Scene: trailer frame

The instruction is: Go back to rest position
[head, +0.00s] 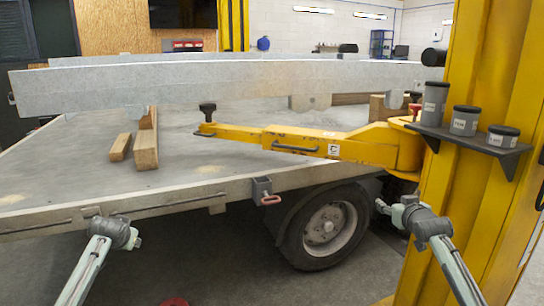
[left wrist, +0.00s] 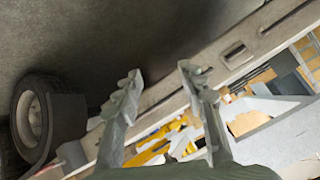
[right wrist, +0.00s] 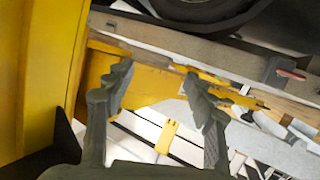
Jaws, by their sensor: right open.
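In the left wrist view the left gripper's fingers (left wrist: 158,72) are apart and empty. Neither gripper visibly touches anything.
The trailer bed (head: 70,170) carries wooden blocks (head: 146,140) and long grey beams (head: 200,86). A yellow lift arm (head: 300,141) reaches over it from the yellow post (head: 455,190). A shelf (head: 470,138) on the post holds grey containers. The wheel (head: 322,228) is below. Floor shows in front.

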